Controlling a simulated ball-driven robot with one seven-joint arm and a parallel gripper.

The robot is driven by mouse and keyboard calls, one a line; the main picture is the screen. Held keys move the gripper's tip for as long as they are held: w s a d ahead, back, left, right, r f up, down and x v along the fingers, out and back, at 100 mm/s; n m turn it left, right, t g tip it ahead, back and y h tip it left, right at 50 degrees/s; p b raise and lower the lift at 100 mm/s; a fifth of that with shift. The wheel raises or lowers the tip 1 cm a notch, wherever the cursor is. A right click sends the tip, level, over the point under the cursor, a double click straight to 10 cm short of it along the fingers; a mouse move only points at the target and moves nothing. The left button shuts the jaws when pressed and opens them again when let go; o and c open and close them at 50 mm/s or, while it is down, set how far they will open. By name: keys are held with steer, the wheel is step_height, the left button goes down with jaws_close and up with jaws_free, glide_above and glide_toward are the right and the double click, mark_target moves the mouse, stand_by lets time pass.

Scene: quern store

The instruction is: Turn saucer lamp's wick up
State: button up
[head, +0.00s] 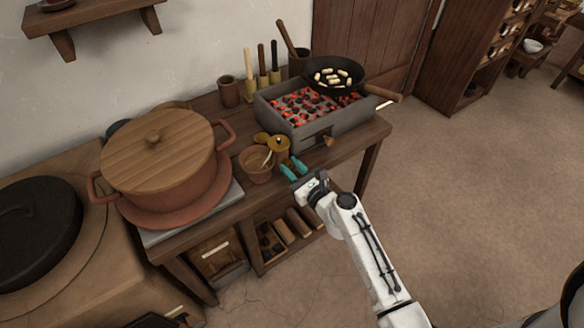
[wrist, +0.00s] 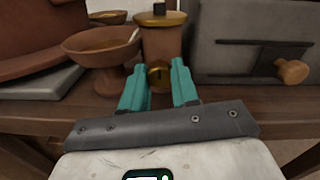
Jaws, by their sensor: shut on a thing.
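The lamp is a clay body with a brass top (wrist: 160,19) and a dark stub on it. Its brass top shows in the head view (head: 279,143) at the table's front edge. A small round brass knob (wrist: 159,77) sticks out low on its front. My gripper (head: 294,168) reaches in from the front, and its two teal fingers (wrist: 159,86) are shut on the knob, one on each side. The fingertips hide the knob in the head view. No flame shows on the lamp.
A footed clay bowl (wrist: 100,46) with a pale stick stands close left of the lamp. A grey brazier (head: 318,138) with glowing coals and a pan (head: 333,76) stands behind right. A large lidded pot (head: 160,175) stands left. The floor at right is clear.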

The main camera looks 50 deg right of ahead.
steer(key=shift+n, duration=0.4)
jaws_close()
steer(key=n+b, duration=0.1)
steer(key=n, duration=0.3)
steer(key=shift+n, duration=0.4)
steer(key=n+b, duration=0.1)
steer(key=n, duration=0.5)
steer(key=shift+a+f+b, duration=0.1)
steer(key=shift+a+b, duration=0.05)
steer(key=shift+b, duration=0.25)
steer(key=n+b, duration=0.1)
steer(key=n, duration=0.7)
steer(key=n+b, duration=0.1)
steer(key=n, duration=0.2)
steer(key=shift+n+g+h, duration=0.3)
steer(key=shift+h, duration=0.1)
steer(key=o, duration=1)
jaws_free()
